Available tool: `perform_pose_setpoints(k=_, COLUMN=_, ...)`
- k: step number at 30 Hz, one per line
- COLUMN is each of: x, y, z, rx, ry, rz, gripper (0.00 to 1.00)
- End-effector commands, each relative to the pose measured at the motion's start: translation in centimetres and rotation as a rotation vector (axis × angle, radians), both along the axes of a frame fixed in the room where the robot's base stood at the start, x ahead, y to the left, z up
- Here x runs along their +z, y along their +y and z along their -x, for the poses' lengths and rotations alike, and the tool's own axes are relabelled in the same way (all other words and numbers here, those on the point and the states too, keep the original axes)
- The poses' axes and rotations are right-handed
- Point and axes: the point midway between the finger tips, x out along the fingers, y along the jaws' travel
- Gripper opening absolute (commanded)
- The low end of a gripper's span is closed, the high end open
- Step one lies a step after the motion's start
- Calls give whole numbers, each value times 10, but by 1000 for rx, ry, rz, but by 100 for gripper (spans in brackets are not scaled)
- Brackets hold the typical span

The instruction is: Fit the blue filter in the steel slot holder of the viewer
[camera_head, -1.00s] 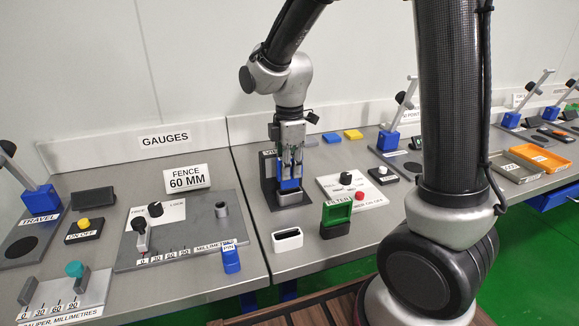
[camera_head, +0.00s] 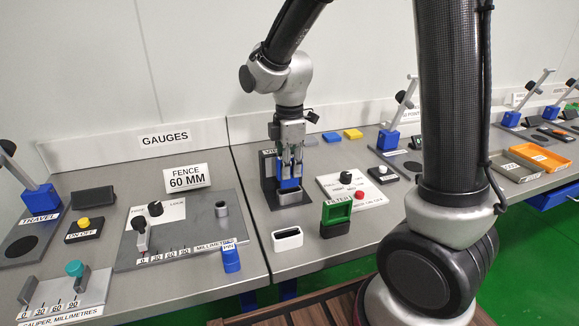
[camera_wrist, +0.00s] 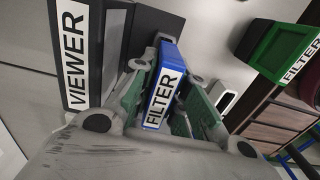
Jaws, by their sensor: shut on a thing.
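The blue filter (camera_wrist: 164,86) with a white FILTER label is between the fingers of my gripper (camera_wrist: 168,95) in the wrist view. My gripper (camera_head: 290,158) is shut on it and points down at the viewer. The filter's lower part shows blue in the head view (camera_head: 289,184), directly above the steel slot holder (camera_head: 290,197). I cannot tell whether its bottom edge is inside the slot. The black viewer (camera_head: 268,172) stands behind and left of the gripper; its VIEWER label (camera_wrist: 75,55) shows in the wrist view.
A green filter in a black stand (camera_head: 336,213) and a white-rimmed empty holder (camera_head: 287,239) stand in front. A panel with a black knob and red button (camera_head: 358,188) lies to the right.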

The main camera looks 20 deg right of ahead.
Motion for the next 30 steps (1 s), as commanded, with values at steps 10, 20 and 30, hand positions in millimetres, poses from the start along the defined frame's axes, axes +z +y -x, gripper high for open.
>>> perform_pose_setpoints(k=10, x=-8, y=0, z=0, rx=0, ry=1, rz=0, gripper=0)
perform_pose_setpoints(k=20, x=-17, y=0, z=0, rx=0, ry=2, rz=1, gripper=0)
perform_pose_setpoints(k=30, x=-25, y=0, z=0, rx=0, ry=1, rz=0, gripper=0)
